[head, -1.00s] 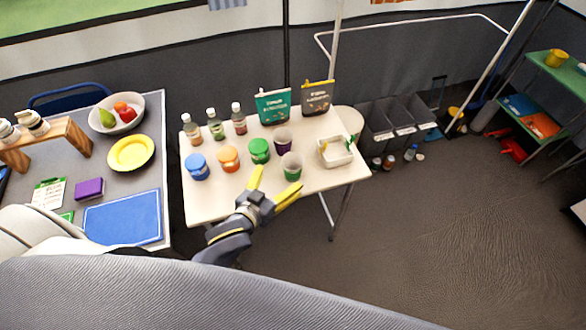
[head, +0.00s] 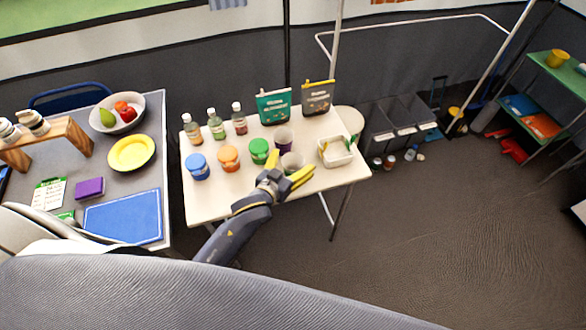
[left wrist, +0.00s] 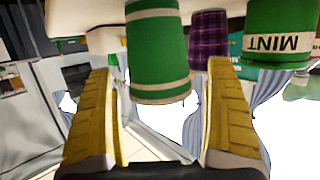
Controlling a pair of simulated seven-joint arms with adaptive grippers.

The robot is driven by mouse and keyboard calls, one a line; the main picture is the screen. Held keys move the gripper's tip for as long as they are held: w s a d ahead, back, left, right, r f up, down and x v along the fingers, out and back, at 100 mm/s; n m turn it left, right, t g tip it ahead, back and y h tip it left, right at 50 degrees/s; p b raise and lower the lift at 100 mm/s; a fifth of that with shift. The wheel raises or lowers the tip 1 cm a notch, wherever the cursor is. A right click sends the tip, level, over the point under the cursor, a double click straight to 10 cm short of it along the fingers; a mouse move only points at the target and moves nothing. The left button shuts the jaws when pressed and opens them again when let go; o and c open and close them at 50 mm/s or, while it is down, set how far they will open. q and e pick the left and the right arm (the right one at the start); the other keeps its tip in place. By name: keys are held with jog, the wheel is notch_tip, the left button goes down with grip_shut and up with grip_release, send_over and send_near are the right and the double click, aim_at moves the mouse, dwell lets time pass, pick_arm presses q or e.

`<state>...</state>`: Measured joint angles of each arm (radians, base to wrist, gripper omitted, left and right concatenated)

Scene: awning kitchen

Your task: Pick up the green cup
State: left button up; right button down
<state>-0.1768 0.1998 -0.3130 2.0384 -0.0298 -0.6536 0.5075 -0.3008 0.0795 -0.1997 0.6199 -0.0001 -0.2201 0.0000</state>
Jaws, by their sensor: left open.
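The green cup (left wrist: 158,55), with pale bands, is large in the left wrist view, where the picture is upside down. It lies between and just beyond the two yellow fingers of my left gripper (left wrist: 162,72), which is open, with a gap on both sides. In the head view my left gripper (head: 291,166) is at the front edge of the small cream table (head: 225,205). It hides most of the green cup there; only the pale upper part (head: 291,158) shows. My right gripper is not in view.
A purple plaid cup (head: 284,138) and a green-lidded mint jar (head: 259,150) stand close behind and to the left. Orange (head: 229,157) and blue (head: 198,167) jars are further left. A white basket (head: 335,152) stands to the right. Bottles and two pouches line the back.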

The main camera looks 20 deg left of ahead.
pick_arm(q)
jog(key=shift+w, duration=0.2)
jog(key=c, duration=0.9)
jog(key=shift+o, duration=0.2)
